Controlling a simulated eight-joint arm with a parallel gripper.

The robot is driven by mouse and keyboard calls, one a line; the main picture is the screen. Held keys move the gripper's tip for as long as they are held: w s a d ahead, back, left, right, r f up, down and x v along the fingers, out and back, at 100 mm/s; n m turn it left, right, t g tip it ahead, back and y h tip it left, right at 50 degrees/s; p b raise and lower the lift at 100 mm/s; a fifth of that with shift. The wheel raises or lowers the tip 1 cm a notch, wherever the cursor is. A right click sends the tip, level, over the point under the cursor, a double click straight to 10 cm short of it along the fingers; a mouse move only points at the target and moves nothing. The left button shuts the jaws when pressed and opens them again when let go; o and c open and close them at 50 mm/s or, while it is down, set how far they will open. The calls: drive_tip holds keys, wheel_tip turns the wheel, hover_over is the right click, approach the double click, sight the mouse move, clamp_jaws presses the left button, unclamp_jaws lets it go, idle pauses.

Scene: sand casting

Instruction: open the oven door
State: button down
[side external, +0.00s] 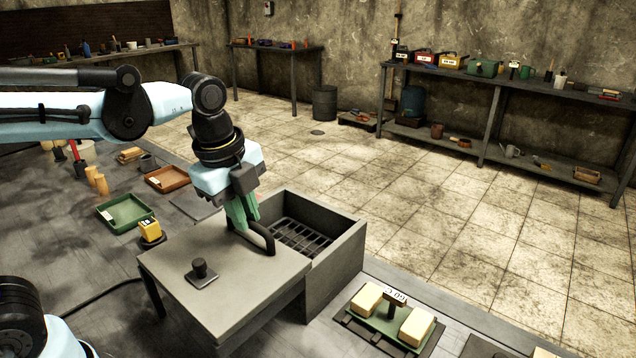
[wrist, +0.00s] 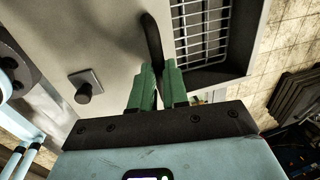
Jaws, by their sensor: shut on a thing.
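The oven is a grey box (side external: 338,262) with its top partly uncovered, and a wire rack (side external: 300,236) shows inside. The oven door (side external: 215,285) is a flat grey panel lying level to the left of the opening, with a dark knob (side external: 200,270) on it. A dark curved handle (side external: 267,238) stands at the door's edge by the opening. My gripper (side external: 247,222) has green fingers and is shut on the handle. In the wrist view the handle (wrist: 152,38) runs down between the fingers, and the rack (wrist: 200,30) shows to the right.
A green holder (side external: 385,330) with pale blocks and a label stands right of the oven. The tiled floor beyond is open.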

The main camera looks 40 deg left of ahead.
drive_tip(key=shift+s, duration=0.45)
drive_tip(key=c, duration=1.1)
unclamp_jaws()
drive_tip(key=r, duration=0.4)
drive_tip(key=s+r, duration=0.1)
drive_tip(key=r, duration=0.3)
drive_tip(key=s+r, duration=0.1)
drive_tip(key=r, duration=0.3)
drive_tip(key=shift+s, duration=0.15)
drive_tip(key=shift+f, duration=0.1)
drive_tip(key=f, duration=0.4)
drive_tip(key=w+f, duration=0.1)
drive_tip(key=f, duration=0.3)
drive_tip(key=w+f, duration=0.1)
drive_tip(key=f, duration=0.2)
drive_tip(key=shift+w+f, duration=0.2)
drive_tip(key=shift+f, duration=0.2)
